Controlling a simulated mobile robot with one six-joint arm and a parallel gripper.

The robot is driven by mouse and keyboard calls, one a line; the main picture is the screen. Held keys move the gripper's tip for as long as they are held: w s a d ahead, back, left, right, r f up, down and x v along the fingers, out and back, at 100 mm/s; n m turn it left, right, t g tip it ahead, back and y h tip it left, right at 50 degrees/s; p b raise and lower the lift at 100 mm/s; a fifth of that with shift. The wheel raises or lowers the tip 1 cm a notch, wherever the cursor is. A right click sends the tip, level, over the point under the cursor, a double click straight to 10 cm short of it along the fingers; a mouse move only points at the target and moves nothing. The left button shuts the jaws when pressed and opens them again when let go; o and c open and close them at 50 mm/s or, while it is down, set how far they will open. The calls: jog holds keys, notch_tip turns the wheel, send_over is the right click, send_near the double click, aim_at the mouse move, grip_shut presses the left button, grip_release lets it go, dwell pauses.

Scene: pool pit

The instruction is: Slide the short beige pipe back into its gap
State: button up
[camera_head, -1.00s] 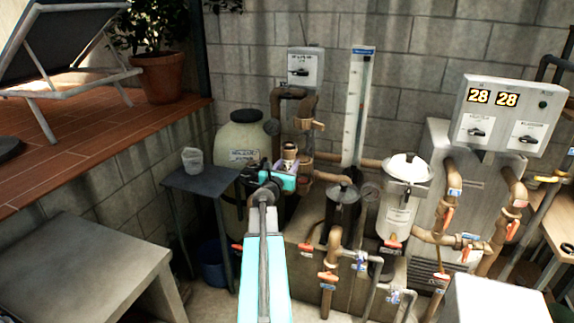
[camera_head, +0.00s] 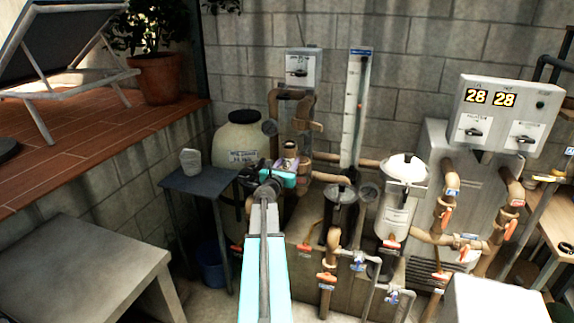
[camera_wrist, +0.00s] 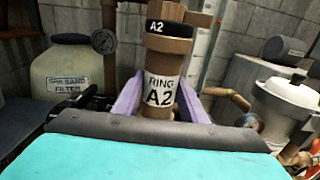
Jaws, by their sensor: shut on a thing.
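My gripper (camera_head: 284,172) is shut on the short beige pipe (camera_head: 290,149) among the pipework. In the wrist view the pipe (camera_wrist: 160,92) stands roughly upright between the purple fingers of my gripper (camera_wrist: 158,100). It has a white label reading "RING A2" and a wider beige collar at its top. A black band marked "A2" (camera_wrist: 170,28) sits right above the collar. I cannot tell whether the band belongs to the pipe or to the fixed pipework. The pipe's lower end and the gap itself are hidden behind my gripper.
A sand filter tank (camera_head: 243,135) stands left of the pipe, with a small dark table (camera_head: 205,182) bearing a cup (camera_head: 190,161). Brown fixed pipes (camera_head: 276,105) rise behind. A tall gauge (camera_head: 357,105) and a white-lidded canister (camera_head: 397,205) stand to the right.

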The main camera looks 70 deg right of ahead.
jog(key=d+f, duration=0.1)
jog(key=d, duration=0.8)
jog(key=shift+w, duration=0.25)
dwell(0.4)
jog(key=shift+b, duration=0.3)
dwell(1.2)
dwell(1.1)
jog(key=shift+w+d+b, duration=0.1)
jog(key=shift+d+b, duration=0.45)
jog(key=shift+d, duration=1.35)
dwell(1.9)
